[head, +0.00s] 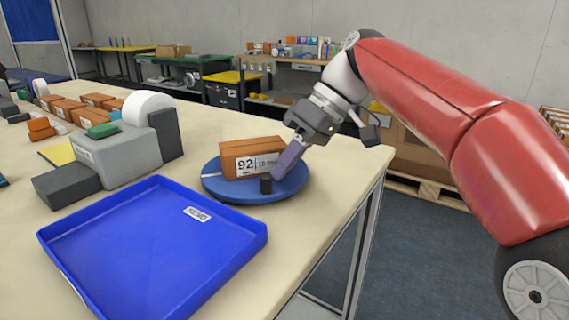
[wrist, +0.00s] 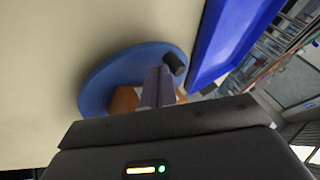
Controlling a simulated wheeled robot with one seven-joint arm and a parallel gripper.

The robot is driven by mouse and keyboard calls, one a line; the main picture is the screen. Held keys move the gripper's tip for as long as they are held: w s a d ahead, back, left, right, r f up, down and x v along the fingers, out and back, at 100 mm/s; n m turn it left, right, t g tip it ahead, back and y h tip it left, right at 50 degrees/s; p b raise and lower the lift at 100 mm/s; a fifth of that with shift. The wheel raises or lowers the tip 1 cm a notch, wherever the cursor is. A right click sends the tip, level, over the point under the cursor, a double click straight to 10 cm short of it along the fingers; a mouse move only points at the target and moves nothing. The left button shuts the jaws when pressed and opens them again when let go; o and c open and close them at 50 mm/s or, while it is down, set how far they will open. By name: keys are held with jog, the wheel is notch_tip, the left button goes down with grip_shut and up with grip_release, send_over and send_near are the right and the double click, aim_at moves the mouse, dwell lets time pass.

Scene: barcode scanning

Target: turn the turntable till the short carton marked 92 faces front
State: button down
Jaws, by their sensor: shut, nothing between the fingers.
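The short carton marked 92 (head: 239,163) is brown with a white label and sits on the blue round turntable (head: 285,191). Its labelled side shows toward the head camera. A small black knob (head: 266,185) stands near the turntable's front rim. My gripper (head: 279,175) is shut and empty, with its fingertips low beside the knob and close to the carton's right end. I cannot tell whether the fingers touch the knob. In the wrist view, the fingers (wrist: 158,85) hide most of the carton (wrist: 124,100); the turntable (wrist: 98,87) and the knob (wrist: 175,64) also show.
A blue tray (head: 170,245) lies in front of the turntable at the left. A grey machine with a white roll (head: 148,108) stands behind it. Several brown cartons (head: 68,107) are farther left. The table's right edge (head: 375,180) is close to the turntable.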

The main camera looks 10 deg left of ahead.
aim_at(230, 187)
jog(key=shift+s+a+m+t+b, duration=0.25)
jog(key=shift+m+t+b, duration=0.3)
jog(key=shift+m, duration=0.45)
jog(key=shift+s+m+t+y, duration=0.2)
jog(key=shift+m+t+y, duration=0.15)
jog(key=shift+m, duration=0.15)
jog(key=shift+s+a+b, duration=0.4)
jog(key=shift+a+b, duration=0.1)
jog(key=shift+s+a+m+t, duration=0.25)
jog(key=shift+a+m+t, duration=0.15)
jog(key=shift+m, duration=0.25)
jog(key=shift+s+a+m+t, duration=0.3)
jog(key=shift+m+t, duration=0.2)
jog(key=shift+m, duration=0.15)
jog(key=shift+s+a+m+t, duration=0.15)
jog(key=shift+a+m+t, duration=0.35)
jog(key=shift+m, duration=0.3)
jog(key=shift+s+a+m+t, duration=0.15)
jog(key=shift+a+m+t, duration=0.35)
jog(key=shift+m, duration=0.3)
jog(key=shift+a, duration=0.55)
